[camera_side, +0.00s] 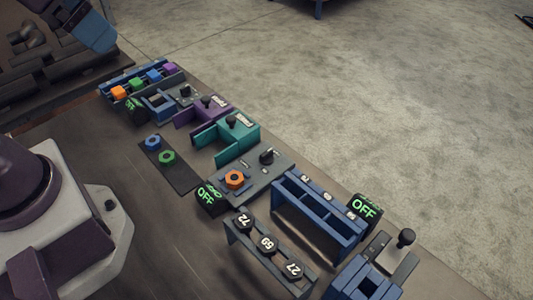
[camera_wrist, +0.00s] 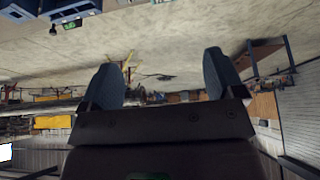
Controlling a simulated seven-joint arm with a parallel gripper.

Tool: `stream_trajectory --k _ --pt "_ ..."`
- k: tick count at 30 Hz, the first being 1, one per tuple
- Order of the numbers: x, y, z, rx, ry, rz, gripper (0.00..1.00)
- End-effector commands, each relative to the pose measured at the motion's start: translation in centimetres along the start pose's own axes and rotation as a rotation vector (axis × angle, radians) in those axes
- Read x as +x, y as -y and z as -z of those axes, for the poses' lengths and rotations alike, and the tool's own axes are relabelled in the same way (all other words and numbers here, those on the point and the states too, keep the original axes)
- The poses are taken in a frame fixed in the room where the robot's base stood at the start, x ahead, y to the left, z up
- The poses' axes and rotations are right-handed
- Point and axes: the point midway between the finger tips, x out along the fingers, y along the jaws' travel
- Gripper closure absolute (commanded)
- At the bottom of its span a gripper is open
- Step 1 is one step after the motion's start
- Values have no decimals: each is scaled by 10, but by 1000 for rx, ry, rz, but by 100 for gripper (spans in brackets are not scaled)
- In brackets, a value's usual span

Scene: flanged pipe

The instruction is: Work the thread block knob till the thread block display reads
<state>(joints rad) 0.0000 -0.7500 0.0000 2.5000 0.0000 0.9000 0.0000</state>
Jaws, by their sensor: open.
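A grey block (camera_side: 252,178) with an orange hex nut (camera_side: 235,179) sits mid-bench in the side view and looks like the thread block. A black knob (camera_side: 266,156) stands on its far right part. A black display (camera_side: 207,196) at its left corner shows green text including OFF; the smaller line above is not clear. My gripper (camera_wrist: 163,78) is open and empty in the wrist view, its two dark fingers wide apart and pointing over the room, away from the block.
A blue rack (camera_side: 318,218) with another OFF display (camera_side: 365,206) stands right of the block. A stand with numbered hex pieces (camera_side: 268,244) is in front. Teal (camera_side: 227,138) and purple (camera_side: 203,110) holders lie behind. A dark strip (camera_side: 170,165) holds blue and green nuts.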

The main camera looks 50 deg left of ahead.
Motion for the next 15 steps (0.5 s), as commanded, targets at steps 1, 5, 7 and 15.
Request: stream_trajectory --k 1,5,7,15 --pt "0 0 0 0 0 0 12" --pt "2 0 0 -1 10 1 35" --pt "9 0 -2 1 47 2 51" --pt "64 -13 19 87 286 28 62"
